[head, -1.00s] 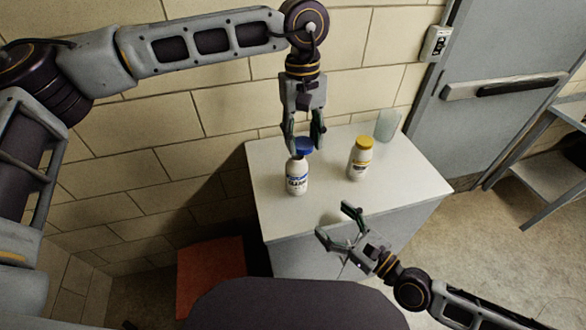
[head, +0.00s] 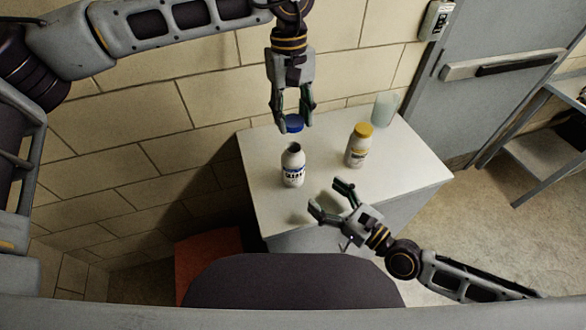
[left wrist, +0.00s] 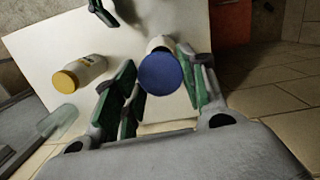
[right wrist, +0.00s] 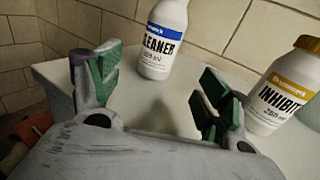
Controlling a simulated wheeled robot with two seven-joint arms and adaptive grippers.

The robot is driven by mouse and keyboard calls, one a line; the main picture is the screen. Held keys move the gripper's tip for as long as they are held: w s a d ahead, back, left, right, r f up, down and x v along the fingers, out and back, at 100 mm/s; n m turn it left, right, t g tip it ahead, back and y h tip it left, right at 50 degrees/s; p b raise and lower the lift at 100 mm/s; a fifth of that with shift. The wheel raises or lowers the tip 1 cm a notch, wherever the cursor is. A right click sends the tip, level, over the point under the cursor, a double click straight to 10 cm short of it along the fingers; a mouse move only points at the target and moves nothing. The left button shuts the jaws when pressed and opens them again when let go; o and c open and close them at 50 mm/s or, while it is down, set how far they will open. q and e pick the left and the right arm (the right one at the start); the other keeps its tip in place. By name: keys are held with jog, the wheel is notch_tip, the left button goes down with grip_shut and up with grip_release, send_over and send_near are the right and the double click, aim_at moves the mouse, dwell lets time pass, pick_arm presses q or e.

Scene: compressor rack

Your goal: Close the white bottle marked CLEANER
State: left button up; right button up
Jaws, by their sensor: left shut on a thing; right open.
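The white CLEANER bottle (head: 293,168) stands upright on the cabinet top, its dark mouth uncovered. The right wrist view shows its blue-banded label (right wrist: 162,42). My left gripper (head: 292,118) is shut on the blue cap (head: 294,124), above and apart from the bottle in the head view. In the left wrist view the cap (left wrist: 161,74) partly hides the bottle (left wrist: 160,43). My right gripper (head: 328,196) is open and empty, in front of the bottle toward me. In the right wrist view the bottle shows beyond and between its fingers.
A second white bottle with a yellow cap (head: 359,147), labelled INHIBIT, stands right of the CLEANER bottle. A translucent cup (head: 384,109) stands at the back right of the cabinet top (head: 405,165). A brick wall is behind. A red box (head: 207,256) is at lower left.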

aim_at(301, 175)
jog(key=shift+w+a, duration=0.15)
jog(key=shift+w, duration=0.05)
jog(key=shift+x, duration=3.5)
jog(key=shift+a, duration=0.15)
jog(key=shift+w+a, duration=0.35)
jog(key=shift+w, duration=0.15)
jog(key=shift+w+a, duration=0.1)
jog(key=shift+w, duration=0.05)
jog(key=shift+x, duration=1.35)
jog(key=shift+c, duration=0.4)
